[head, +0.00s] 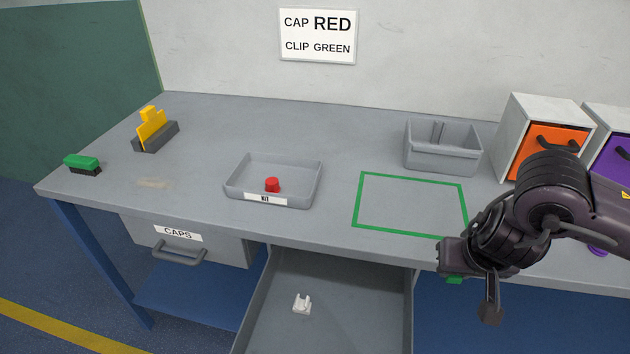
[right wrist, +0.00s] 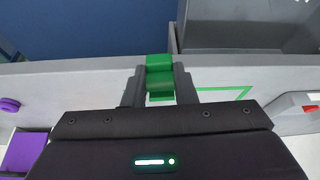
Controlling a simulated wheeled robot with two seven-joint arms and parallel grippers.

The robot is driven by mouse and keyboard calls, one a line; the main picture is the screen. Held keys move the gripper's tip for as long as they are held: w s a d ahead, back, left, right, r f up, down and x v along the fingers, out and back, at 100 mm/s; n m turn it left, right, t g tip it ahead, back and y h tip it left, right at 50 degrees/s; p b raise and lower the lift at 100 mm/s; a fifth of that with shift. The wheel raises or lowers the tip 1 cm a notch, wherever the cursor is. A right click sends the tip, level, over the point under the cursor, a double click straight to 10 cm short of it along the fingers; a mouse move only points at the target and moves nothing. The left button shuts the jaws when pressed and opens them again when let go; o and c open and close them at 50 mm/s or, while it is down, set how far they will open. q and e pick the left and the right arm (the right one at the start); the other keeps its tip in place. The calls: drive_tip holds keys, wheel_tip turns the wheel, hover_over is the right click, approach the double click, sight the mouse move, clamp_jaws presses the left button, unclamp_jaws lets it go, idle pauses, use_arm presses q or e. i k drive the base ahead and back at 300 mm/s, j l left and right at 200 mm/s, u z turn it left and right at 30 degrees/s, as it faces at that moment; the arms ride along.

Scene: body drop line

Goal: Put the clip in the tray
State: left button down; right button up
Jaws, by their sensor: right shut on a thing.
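A green clip (right wrist: 159,78) is held between the fingers of my right gripper (right wrist: 159,92). In the head view, my right gripper (head: 454,270) is in front of the table's front edge, to the right of the open drawer; only a little of the green clip (head: 454,281) shows below it. The shallow grey tray (head: 235,192), labelled KIT, stands on the table left of the green outline. A red cap (head: 272,185) lies in the tray. My left gripper is not in view.
An open drawer (head: 350,320) below the table holds a white clip (head: 302,303). A grey bin (head: 442,160) and orange-fronted box (head: 540,152) stand right. A green-outlined area (head: 411,203) is empty. A yellow-and-grey object (head: 152,130) and green-topped block (head: 82,163) stand left. The wall sign (head: 318,36) reads CAP RED, CLIP GREEN.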

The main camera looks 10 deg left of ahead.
sight(294, 194)
drive_tip(key=i+j+z, duration=0.15)
drive_tip(key=j+z, duration=0.15)
drive_tip(key=i+j+z, duration=0.25)
drive_tip(key=j, duration=0.3)
drive_tip(key=j+z, duration=0.3)
drive_tip(key=j, duration=0.1)
